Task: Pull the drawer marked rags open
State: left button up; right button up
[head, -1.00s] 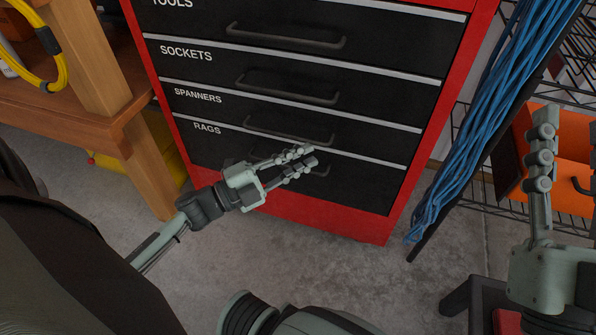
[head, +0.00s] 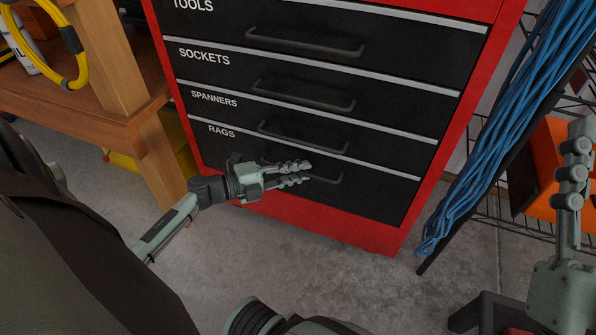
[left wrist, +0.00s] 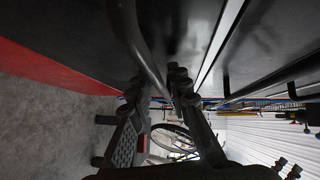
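The drawer marked rags (head: 375,196) is the lowest black drawer of a red cabinet, and its front looks flush with the others. Its dark bar handle (head: 335,180) is partly hidden behind my left gripper (head: 308,173). That gripper is in front of the drawer, with its fingers pointing right along the handle. In the left wrist view, a dark bar (left wrist: 146,45) runs between my two left fingers, which stand apart. I cannot tell whether they touch it. My right gripper (head: 575,160) is at the right edge, away from the cabinet, its finger opening seen edge-on.
Drawers marked spanners (head: 380,150), sockets (head: 400,105) and tools (head: 410,55) are above, all shut. A wooden bench (head: 70,112) stands left. Blue cables (head: 500,150) and an orange bin (head: 540,180) are right. The concrete floor before the cabinet (head: 360,245) is clear.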

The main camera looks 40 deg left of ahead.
pick_arm(q)
grip_shut()
jog(key=shift+s, duration=0.1)
dwell(0.3)
